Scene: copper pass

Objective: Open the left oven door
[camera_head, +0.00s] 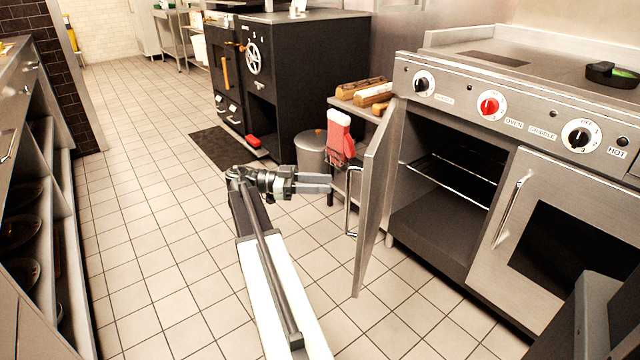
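The left oven door (378,205) is a steel panel swung wide open toward me, seen nearly edge-on. Its vertical bar handle (349,204) is on the door's left face. The dark left oven compartment (447,205) is exposed, with a wire rack inside. My gripper (328,184) is at the left of the door, its fingers pointing right toward the handle. The fingers look a little apart, with nothing visible between them. I cannot tell whether a fingertip touches the handle.
The right oven door (540,240) is closed. A small shelf with bread loaves (368,93) and a red-and-white item (340,134) stands behind the open door. A metal bin (312,153) is beyond my gripper. Shelving (50,220) lines the left; tiled floor between is free.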

